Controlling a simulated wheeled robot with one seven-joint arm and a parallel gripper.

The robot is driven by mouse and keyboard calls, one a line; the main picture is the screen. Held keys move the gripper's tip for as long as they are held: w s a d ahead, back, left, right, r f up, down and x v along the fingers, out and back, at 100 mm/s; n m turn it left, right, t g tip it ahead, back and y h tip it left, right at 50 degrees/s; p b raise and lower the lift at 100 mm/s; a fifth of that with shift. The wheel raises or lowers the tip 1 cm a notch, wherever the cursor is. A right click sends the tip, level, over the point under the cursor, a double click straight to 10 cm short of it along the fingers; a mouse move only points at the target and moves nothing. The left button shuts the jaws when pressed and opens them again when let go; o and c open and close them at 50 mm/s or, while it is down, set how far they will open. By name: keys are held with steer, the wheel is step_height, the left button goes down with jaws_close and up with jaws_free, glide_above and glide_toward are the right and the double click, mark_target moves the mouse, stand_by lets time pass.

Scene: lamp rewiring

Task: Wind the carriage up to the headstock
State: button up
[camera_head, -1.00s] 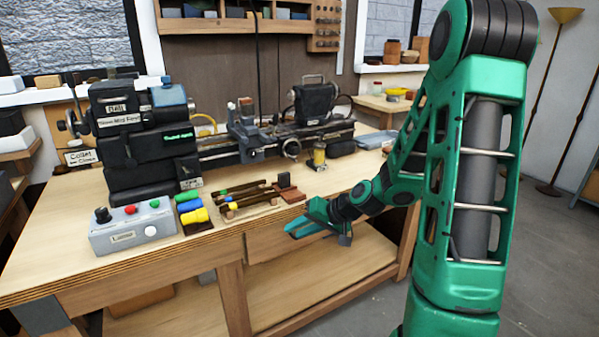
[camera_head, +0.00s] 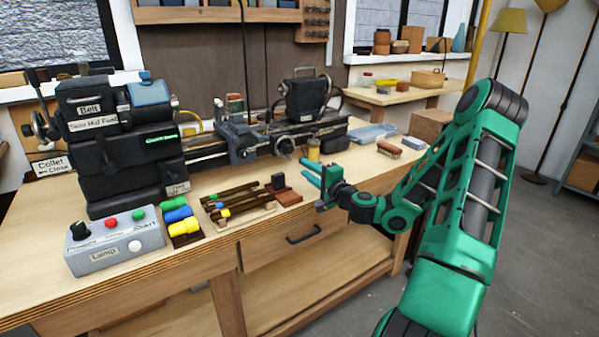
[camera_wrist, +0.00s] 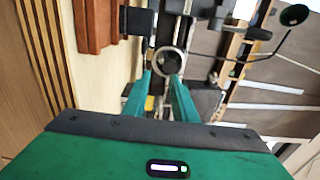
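The lathe's headstock (camera_head: 118,135) is the black block with a "Belt" label at the left of the bench. The carriage (camera_head: 238,138) sits on the bed, right of the headstock with a stretch of bed between. A round metal handwheel (camera_head: 285,146) is on the lathe's front, right of the carriage; a ring that looks like it shows beyond my fingertips in the wrist view (camera_wrist: 156,62). My gripper (camera_head: 306,170) is open, its green fingers apart, over the bench's front area and short of the handwheel. I see no contact, and depth is hard to judge.
A brass-coloured cylinder (camera_head: 313,150) stands close beside the handwheel and fingers. A red-brown block (camera_head: 287,196) and a rack of dark tools (camera_head: 236,203) lie left of my gripper. The grey control box (camera_head: 115,240) is at front left. A brush (camera_head: 389,150) lies right.

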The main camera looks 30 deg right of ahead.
steer(key=shift+y, duration=0.3)
steer(key=w, duration=0.1)
steer(key=w+a, duration=0.1)
steer(key=w, duration=0.3)
steer(key=shift+w+a, duration=0.25)
steer(key=shift+w, duration=1.4)
jaws_close()
steer(key=shift+d+f, duration=0.1)
